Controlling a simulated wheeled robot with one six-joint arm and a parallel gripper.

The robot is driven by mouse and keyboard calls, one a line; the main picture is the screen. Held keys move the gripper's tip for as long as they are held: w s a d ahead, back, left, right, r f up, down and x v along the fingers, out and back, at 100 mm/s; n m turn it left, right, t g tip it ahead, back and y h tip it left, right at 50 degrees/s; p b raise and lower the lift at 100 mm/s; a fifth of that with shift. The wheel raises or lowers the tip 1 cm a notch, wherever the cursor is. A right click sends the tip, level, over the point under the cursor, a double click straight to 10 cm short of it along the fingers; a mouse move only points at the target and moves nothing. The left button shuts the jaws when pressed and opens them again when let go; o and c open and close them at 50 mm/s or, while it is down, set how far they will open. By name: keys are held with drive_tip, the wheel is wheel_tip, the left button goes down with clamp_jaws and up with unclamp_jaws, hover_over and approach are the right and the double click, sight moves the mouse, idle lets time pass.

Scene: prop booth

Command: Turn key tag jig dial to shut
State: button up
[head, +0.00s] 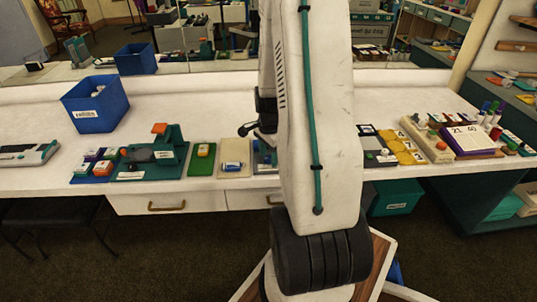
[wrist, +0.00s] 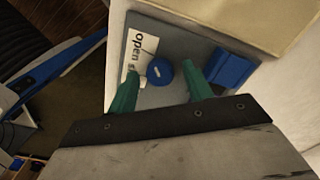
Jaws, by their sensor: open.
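In the wrist view the key tag jig is a grey board (wrist: 178,42) with a round blue dial (wrist: 162,76) bearing a small pale mark. A white label (wrist: 138,50) beside the dial reads "open"; a second word starting with "s" is partly covered. A blue block (wrist: 234,68) sits at the board's right side. My gripper (wrist: 162,70) is open, with one green finger on each side of the dial. I cannot tell whether either finger touches it. In the head view my arm hides much of the area around the gripper.
The white bench (head: 30,98) holds a blue bin (head: 96,106), a green fixture with an orange top (head: 160,150) and a green board (head: 201,160) left of my arm. Yellow pieces (head: 408,156) and a flip calendar (head: 470,140) stand right. Drawers are below the bench.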

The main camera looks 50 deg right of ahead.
drive_tip(key=c, duration=1)
drive_tip(key=shift+o, duration=0.2)
drive_tip(key=shift+n, duration=0.4)
drive_tip(key=n, duration=1.9)
drive_tip(key=shift+w, duration=0.1)
